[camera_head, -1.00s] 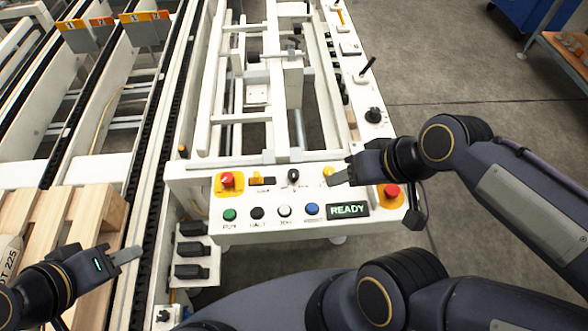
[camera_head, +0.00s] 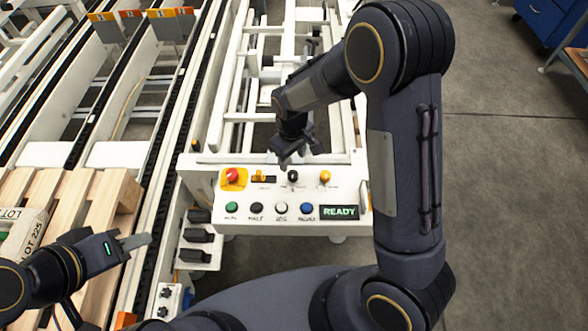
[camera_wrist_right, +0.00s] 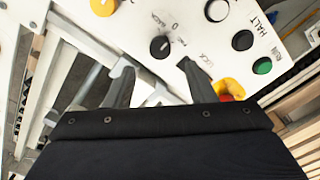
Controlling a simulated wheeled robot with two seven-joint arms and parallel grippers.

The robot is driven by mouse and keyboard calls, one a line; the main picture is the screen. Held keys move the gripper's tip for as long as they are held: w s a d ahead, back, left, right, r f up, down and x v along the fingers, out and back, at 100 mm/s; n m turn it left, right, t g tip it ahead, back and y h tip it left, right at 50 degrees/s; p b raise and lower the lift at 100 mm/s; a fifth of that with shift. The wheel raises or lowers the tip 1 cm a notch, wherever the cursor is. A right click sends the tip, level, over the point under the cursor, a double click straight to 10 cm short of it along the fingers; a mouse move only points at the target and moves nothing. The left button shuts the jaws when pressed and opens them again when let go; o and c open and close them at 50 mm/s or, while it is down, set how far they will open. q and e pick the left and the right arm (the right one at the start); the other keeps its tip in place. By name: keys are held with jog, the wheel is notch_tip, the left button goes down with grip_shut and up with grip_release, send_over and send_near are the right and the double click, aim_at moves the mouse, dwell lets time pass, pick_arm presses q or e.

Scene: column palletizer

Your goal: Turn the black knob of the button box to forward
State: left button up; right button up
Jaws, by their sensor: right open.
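The button box (camera_head: 230,212) has a white sloped top with a lit READY display (camera_head: 339,212). Its black knob (camera_head: 293,176) sits in the upper row, between a yellow-orange selector and a yellow button. In the right wrist view the knob (camera_wrist_right: 160,47) has a small white mark, with "BACK" and "0" printed around it. My right gripper (camera_head: 284,161) is open and empty just behind the knob. In the wrist view its two fingers (camera_wrist_right: 159,75) are spread below the knob, apart from it. My left gripper (camera_head: 140,240) is at lower left, away from the box.
A red emergency button (camera_head: 232,174) is on the box's left. Green, black, white and blue buttons line the front row, including the blue one (camera_head: 307,208). Wooden pallet boards (camera_head: 60,205) and conveyor rails lie to the left.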

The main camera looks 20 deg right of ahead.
aim_at(293, 174)
notch_tip(293, 174, down, 7)
jog(key=shift+f+p, duration=0.1)
jog(key=shift+p, duration=0.25)
jog(key=shift+c, duration=0.2)
jog(key=c, duration=0.9)
